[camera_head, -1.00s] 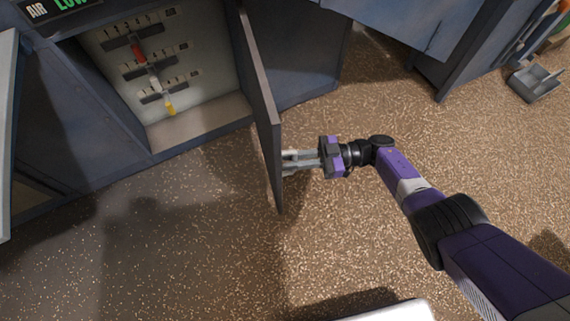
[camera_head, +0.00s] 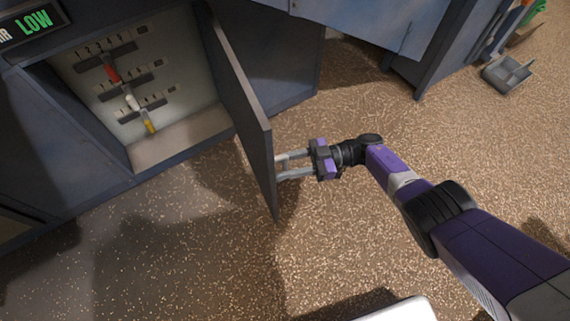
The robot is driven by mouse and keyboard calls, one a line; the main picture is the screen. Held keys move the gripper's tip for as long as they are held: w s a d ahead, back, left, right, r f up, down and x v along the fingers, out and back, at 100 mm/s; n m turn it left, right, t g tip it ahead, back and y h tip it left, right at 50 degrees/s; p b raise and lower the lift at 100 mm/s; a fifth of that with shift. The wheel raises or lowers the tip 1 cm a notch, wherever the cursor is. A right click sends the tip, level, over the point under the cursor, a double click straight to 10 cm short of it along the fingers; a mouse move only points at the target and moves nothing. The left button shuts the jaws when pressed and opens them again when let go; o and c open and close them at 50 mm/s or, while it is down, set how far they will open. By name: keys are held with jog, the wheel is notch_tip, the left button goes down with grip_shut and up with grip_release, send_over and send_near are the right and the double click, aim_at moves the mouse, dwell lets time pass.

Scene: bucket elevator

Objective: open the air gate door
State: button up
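The air gate door (camera_head: 246,115) is a grey panel swung out from the lit cabinet compartment (camera_head: 185,137), standing well open. Its edge and inner face show. My gripper (camera_head: 281,167) is on the right, outer side of the door, close to its free edge. Its two fingers are spread with a gap between them, and their tips reach the door's outer face. Any handle there is hidden. Inside the compartment are levers with a red grip (camera_head: 110,71), a white grip (camera_head: 132,103) and a yellow grip (camera_head: 150,127).
A display reading LOW (camera_head: 35,22) is above the compartment. A blue cabinet panel (camera_head: 375,22) juts out above and right of the door. A grey dustpan-like tray (camera_head: 507,73) lies on the floor at the upper right. The speckled floor (camera_head: 170,240) before the cabinet is clear.

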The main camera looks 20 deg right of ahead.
jog(key=d+b, duration=0.2)
jog(key=d, duration=0.5)
jog(key=shift+s+d, duration=0.25)
jog(key=shift+d, duration=0.15)
jog(key=shift+d, duration=0.1)
